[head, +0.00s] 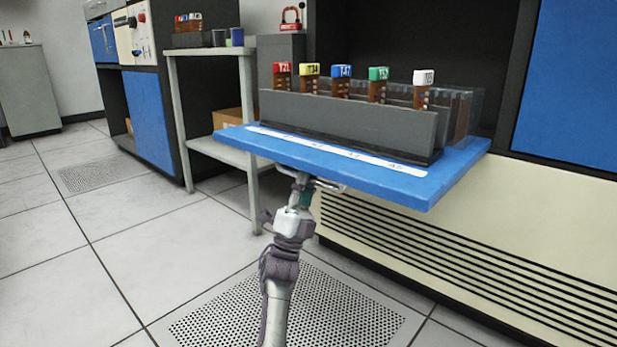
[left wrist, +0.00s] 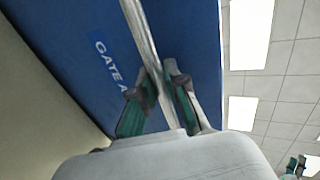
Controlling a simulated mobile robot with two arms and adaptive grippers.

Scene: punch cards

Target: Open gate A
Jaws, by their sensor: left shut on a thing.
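Gate A is a blue panel (head: 400,187) that juts out about level from the dark cabinet in the head view. In the left wrist view its face (left wrist: 60,45) bears a "GATE A" label and a slim metal bar handle (left wrist: 137,25). My left gripper (head: 304,184) is below the panel's front edge in the head view. Its fingers (left wrist: 160,90) are shut on the bar handle, one on each side. At the lower right corner of the wrist view are small teal and dark tips, apparently my right gripper (left wrist: 297,163), too small to read.
A dark grey rack (head: 350,125) with several colour-topped cards stands over the blue panel. A louvred cream panel (head: 420,240) is below. A light table (head: 215,52) stands to the left with a red object behind. The tiled floor at left is clear.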

